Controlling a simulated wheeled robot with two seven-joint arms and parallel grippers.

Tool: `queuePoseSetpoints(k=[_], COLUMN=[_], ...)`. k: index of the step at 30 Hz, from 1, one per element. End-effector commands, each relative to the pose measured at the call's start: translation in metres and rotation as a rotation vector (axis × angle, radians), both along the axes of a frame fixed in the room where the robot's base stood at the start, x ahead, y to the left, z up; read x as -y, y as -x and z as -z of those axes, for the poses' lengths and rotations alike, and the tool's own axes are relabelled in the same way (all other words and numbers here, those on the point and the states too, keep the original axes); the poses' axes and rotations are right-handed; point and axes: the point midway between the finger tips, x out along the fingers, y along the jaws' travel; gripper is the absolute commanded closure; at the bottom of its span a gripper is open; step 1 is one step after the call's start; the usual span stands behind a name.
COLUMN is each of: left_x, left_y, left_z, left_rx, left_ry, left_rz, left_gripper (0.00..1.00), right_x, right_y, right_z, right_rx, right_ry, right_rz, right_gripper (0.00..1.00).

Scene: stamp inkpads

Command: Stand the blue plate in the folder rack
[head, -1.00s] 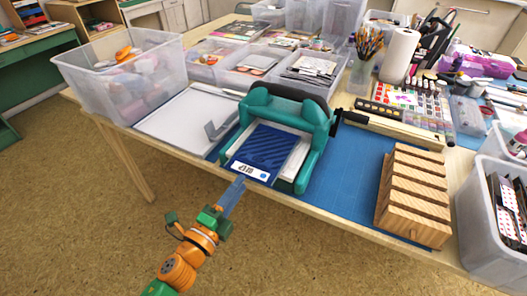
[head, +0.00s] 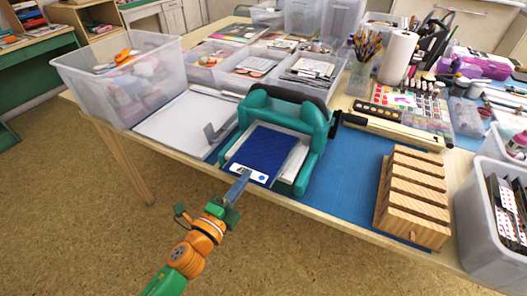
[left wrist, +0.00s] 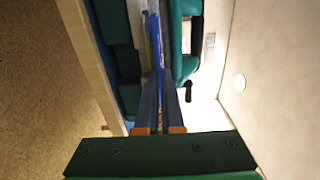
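The blue plate (head: 265,146), dark blue with diagonal stripes and a white label on its front edge, lies in the green press (head: 315,140) on the table. My left gripper (head: 242,172) reaches in from below, its fingertips at the plate's labelled front edge. In the left wrist view the two fingers (left wrist: 158,90) are close together, with the plate's blue edge (left wrist: 156,58) showing between and beyond them. Whether they grip it is unclear. The wooden folder rack (head: 415,190), with several slanted slots, stands empty at the right. My right gripper is not in view.
A clear bin (head: 75,75) stands at the table's left corner, with a flat white tray (head: 160,135) beside it. Blue mat (head: 345,180) is bare between press and rack. Another clear bin (head: 480,245) stands right of the rack.

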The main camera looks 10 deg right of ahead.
Motion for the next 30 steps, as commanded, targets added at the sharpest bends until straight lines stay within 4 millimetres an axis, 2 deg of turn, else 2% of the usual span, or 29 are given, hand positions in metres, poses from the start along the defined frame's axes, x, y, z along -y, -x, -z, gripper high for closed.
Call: queuePoseSetpoints(k=[1,4,13,24,30], left_x=[-0.001,-0.004,-0.006,-0.021,-0.025], left_y=[0.002,0.006,0.008,0.029,0.035], left_z=[-0.010,-0.019,-0.019,-0.062,-0.064], left_rx=[0.000,0.000,0.000,0.000,-0.001], left_ry=[0.000,0.000,0.000,-0.001,-0.001], left_rz=[0.000,0.000,0.000,0.000,0.000], left_gripper=[1.00,1.00,1.00,1.00,1.00], right_x=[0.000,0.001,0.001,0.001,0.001], right_y=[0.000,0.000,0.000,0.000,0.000], right_z=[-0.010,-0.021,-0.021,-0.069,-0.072], right_rx=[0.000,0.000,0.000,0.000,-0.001], right_ry=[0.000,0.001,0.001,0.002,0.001], right_rz=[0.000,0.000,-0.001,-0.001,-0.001], right_gripper=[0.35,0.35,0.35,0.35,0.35])
